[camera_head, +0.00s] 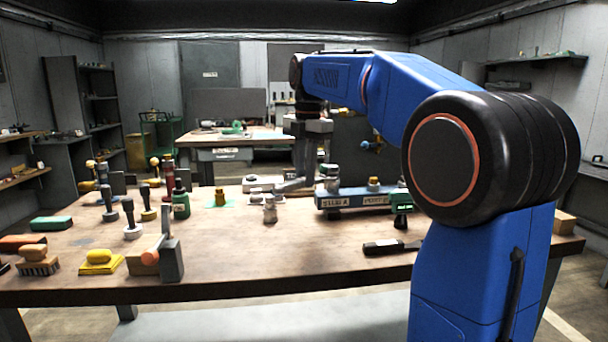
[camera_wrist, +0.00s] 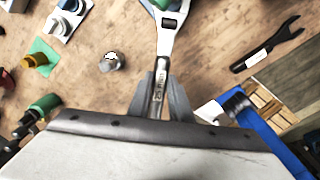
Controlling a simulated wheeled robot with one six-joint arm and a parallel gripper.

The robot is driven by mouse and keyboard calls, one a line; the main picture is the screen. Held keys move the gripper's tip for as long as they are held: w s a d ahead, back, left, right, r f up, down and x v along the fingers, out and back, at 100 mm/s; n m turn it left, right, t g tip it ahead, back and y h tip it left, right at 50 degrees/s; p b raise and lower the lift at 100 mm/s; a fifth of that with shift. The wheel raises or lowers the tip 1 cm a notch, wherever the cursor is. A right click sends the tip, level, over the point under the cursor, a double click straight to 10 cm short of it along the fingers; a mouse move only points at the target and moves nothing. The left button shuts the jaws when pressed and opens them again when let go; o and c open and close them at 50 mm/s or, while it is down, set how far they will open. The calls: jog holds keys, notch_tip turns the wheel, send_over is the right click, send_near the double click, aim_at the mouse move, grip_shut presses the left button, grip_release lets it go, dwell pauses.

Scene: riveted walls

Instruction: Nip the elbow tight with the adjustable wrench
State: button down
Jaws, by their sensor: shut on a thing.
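My gripper (camera_head: 306,165) is shut on the handle of a silver adjustable wrench (camera_head: 292,187), low over the bench. In the wrist view my gripper's fingers (camera_wrist: 161,98) clasp the wrench handle (camera_wrist: 158,88), and the wrench head (camera_wrist: 175,20) points to the top edge. A green part shows beside the wrench jaws there, cut off by the frame, so I cannot tell whether they grip it. A blue labelled bar (camera_head: 345,202) carries several fittings, one green-banded (camera_head: 331,184), just right of my gripper. I cannot make out for certain which is the elbow.
A silver fitting (camera_head: 270,209) stands left of the blue bar; it also shows in the wrist view (camera_wrist: 112,62). A dark tool (camera_head: 391,247) lies near the front edge. Brushes, blocks and upright tools crowd the bench's left. The front middle of the bench (camera_head: 240,265) is clear.

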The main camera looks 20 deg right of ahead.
jog(key=shift+w+d+r, duration=0.1)
jog(key=shift+w+d, duration=0.15)
jog(key=shift+d, duration=0.35)
jog(key=shift+w+d, duration=0.25)
jog(key=shift+d, duration=0.35)
dwell(1.6)
jog(key=shift+w+a+m, duration=0.2)
jog(key=shift+w+m, duration=0.4)
jog(key=shift+w+a+m, duration=0.2)
jog(key=shift+w+m, duration=0.35)
jog(key=shift+m, duration=0.05)
jog(key=shift+w+a+r+m, duration=0.1)
jog(key=shift+w+a+m, duration=0.05)
jog(key=shift+w+m, duration=1.05)
jog(key=shift+w, duration=0.15)
jog(key=shift+s, duration=0.3)
jog(key=shift+a, duration=0.1)
dwell(0.4)
